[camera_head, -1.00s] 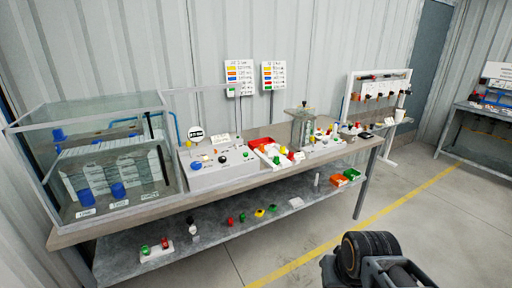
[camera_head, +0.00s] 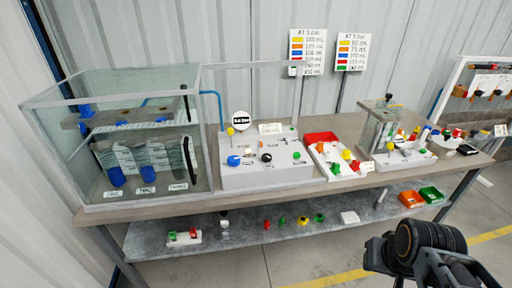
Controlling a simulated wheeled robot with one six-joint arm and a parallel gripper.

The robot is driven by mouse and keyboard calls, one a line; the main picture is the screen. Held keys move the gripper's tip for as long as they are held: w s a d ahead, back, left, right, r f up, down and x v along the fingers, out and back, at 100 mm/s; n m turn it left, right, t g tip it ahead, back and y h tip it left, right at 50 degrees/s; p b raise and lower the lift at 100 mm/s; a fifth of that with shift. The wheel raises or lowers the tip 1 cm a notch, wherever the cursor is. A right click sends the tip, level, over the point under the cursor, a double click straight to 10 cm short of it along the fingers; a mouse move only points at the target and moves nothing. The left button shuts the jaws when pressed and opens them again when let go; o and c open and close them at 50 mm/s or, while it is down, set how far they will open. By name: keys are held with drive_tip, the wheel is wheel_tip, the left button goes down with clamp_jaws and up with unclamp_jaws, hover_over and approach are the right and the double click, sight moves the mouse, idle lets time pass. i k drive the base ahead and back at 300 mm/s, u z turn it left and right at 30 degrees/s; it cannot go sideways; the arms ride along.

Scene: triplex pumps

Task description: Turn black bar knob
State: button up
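A grey control box (camera_head: 262,176) stands on the workbench beside the glass tank. On its front face sit a blue knob (camera_head: 234,161), a black round knob (camera_head: 266,157) and a green knob (camera_head: 297,155). A yellow knob (camera_head: 230,131) stands up at its left. Small dark parts lie on its top, too small to tell whether one is a bar knob. Part of my dark arm (camera_head: 428,245) shows at the lower right, apart from the bench. My gripper's fingertips cannot be made out.
A glass tank (camera_head: 70,150) with blue-capped items fills the bench's left end. A red tray (camera_head: 320,138), a white tray of coloured knobs and a clear vessel (camera_head: 380,128) stand to the right. The lower shelf (camera_head: 240,238) holds small parts. Floor in front is clear.

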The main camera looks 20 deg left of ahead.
sight(266, 158)
drive_tip(key=u, duration=0.85)
drive_tip(key=i, duration=0.85)
drive_tip(key=u, duration=0.95)
